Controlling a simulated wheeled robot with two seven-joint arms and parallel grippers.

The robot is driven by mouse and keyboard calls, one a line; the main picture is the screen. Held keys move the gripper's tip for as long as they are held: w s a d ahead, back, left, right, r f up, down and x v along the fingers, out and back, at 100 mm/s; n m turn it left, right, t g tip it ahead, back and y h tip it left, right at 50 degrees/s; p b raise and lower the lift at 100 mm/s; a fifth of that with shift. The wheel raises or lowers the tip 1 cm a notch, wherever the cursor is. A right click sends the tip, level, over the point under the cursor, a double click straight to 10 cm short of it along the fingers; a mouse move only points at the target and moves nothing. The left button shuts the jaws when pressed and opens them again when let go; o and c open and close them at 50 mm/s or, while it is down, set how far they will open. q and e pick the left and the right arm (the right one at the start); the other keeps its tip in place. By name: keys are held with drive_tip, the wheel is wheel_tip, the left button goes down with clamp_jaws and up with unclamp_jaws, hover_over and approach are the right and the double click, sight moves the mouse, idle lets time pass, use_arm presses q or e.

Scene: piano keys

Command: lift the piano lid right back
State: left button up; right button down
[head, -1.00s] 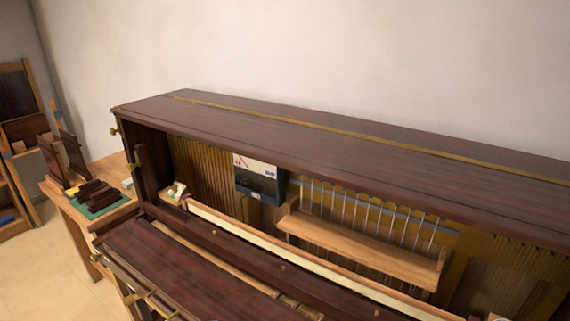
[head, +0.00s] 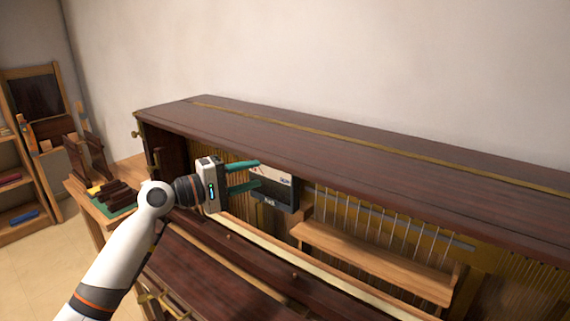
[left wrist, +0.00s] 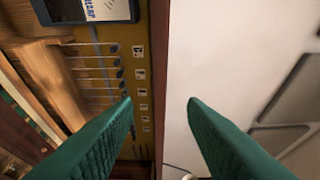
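The piano lid (head: 330,145) is a long, dark red-brown board lying flat and shut on top of the upright piano, with a brass strip along its rear part. My left gripper (head: 257,175) is open, its two green fingers pointing right, one above the other. In the head view it appears just below the lid's front edge, before the open piano front. In the left wrist view the open fingers (left wrist: 160,112) show on either side of a narrow dark red-brown edge (left wrist: 159,60), seemingly the lid's. I cannot tell whether they touch it. My right gripper is not in view.
A black-and-white box (head: 275,190) hangs inside the piano, behind the fingers. A wooden rail (head: 375,260) crosses the strings. A side table (head: 92,212) with dark wooden pieces and a shelf unit (head: 30,170) stand at left. The pale wall (head: 380,60) rises behind the piano.

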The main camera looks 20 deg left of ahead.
sight(279, 167)
use_arm(q)
drive_tip(key=p+x, duration=0.2)
drive_tip(key=x, duration=0.6)
drive_tip(key=shift+d+r, duration=0.1)
drive_tip(key=shift+d, duration=0.05)
drive_tip(key=shift+w+d, duration=0.5)
drive_tip(key=shift+w, duration=0.05)
drive_tip(key=shift+c, duration=0.4)
clamp_jaws()
